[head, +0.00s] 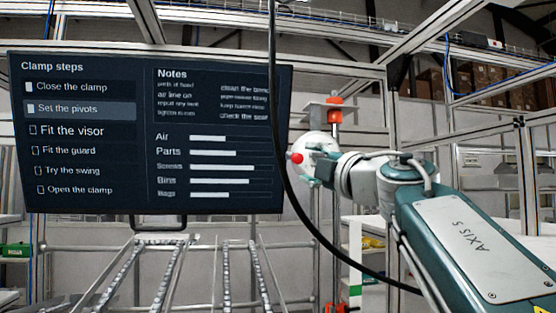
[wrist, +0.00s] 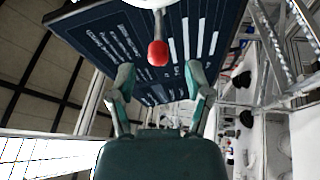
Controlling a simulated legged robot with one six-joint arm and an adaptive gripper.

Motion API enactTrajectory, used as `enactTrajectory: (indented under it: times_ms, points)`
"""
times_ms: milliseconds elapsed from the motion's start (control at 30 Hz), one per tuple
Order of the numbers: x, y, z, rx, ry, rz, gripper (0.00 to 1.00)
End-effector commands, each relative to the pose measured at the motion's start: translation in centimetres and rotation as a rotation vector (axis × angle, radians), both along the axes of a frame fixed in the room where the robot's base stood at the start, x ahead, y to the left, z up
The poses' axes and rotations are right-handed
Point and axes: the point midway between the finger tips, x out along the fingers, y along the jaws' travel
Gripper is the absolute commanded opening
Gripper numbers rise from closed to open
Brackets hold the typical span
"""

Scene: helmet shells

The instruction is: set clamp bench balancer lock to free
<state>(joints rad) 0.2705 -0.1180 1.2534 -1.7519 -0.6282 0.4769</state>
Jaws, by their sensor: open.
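A red ball knob (wrist: 158,53) on a pale rod is in the wrist view, ahead of my gripper (wrist: 160,84). My gripper's two green fingers are spread wide and hold nothing. The knob lines up with the gap between the fingertips and looks a little beyond them; I cannot tell how far. In the head view a red knob (head: 296,158) shows at the left of a round white housing (head: 316,144), right by the end of my arm. My fingers are mostly hidden there. I cannot read the lock's setting.
A dark screen (head: 150,130) listing clamp steps hangs behind and left of the knob. A black cable (head: 276,110) runs down close to the left of the knob. An orange-red part (head: 334,104) sits above the housing. Metal rails (head: 190,245) lie below.

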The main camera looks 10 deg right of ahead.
Motion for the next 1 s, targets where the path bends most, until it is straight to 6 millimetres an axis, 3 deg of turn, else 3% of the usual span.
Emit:
enactTrajectory:
  times_ms: [233,633,667,800,1000]
  points:
    - [3.2,1.2,0.9,0.000,-0.001,0.001,0.65]
    - [4.0,1.5,1.1,0.001,-0.001,-0.001,0.65]
    - [4.0,1.5,1.1,0.001,-0.001,-0.001,0.60]
    - [4.0,1.5,1.1,0.001,-0.001,-0.001,0.00]
    - [4.0,1.5,1.1,0.001,-0.002,-0.001,0.00]
